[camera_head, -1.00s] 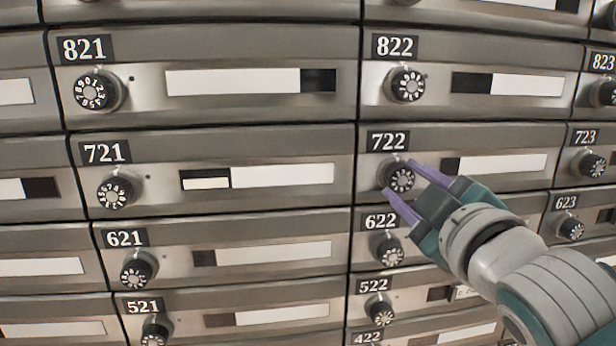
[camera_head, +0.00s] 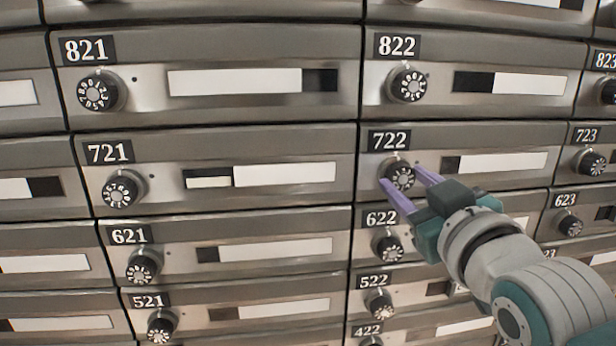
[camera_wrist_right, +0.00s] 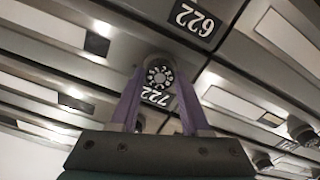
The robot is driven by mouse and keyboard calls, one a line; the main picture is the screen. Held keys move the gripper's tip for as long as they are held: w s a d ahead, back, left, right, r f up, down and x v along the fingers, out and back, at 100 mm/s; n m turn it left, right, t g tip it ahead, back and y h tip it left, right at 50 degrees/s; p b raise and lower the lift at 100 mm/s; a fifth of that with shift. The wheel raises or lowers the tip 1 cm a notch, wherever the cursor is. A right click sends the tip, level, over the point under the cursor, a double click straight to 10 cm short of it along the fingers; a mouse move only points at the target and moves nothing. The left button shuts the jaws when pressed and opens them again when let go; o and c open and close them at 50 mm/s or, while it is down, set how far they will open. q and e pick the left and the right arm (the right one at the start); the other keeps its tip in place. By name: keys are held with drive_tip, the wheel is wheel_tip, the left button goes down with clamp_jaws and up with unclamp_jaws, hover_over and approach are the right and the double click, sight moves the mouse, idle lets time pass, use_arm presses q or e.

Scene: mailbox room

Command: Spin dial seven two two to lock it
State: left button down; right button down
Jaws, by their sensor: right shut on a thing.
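The dial of mailbox 722 (camera_head: 402,176) is a round black knob with white numbers on its face, below the "722" label (camera_head: 389,141). My right gripper (camera_head: 399,177) has its two purple fingers on either side of this dial and is shut on it. In the right wrist view the dial (camera_wrist_right: 159,76) shows between the fingertips, with the upside-down "722" label (camera_wrist_right: 156,95) just below it. The fingers hide parts of the dial's sides. My left gripper is not in view.
Similar dials surround this one: dial 822 (camera_head: 408,84) above, dial 622 (camera_head: 388,247) below, dial 721 (camera_head: 122,188) to the left and dial 723 (camera_head: 591,162) to the right. The knobs stick out from the flat metal fronts.

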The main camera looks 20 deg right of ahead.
idle(0.3)
drive_tip(key=shift+c, duration=1.9)
unclamp_jaws()
drive_tip(key=shift+s, duration=0.1)
drive_tip(key=b+v, duration=0.2)
drive_tip(key=v, duration=0.7)
drive_tip(key=shift+s, duration=0.4)
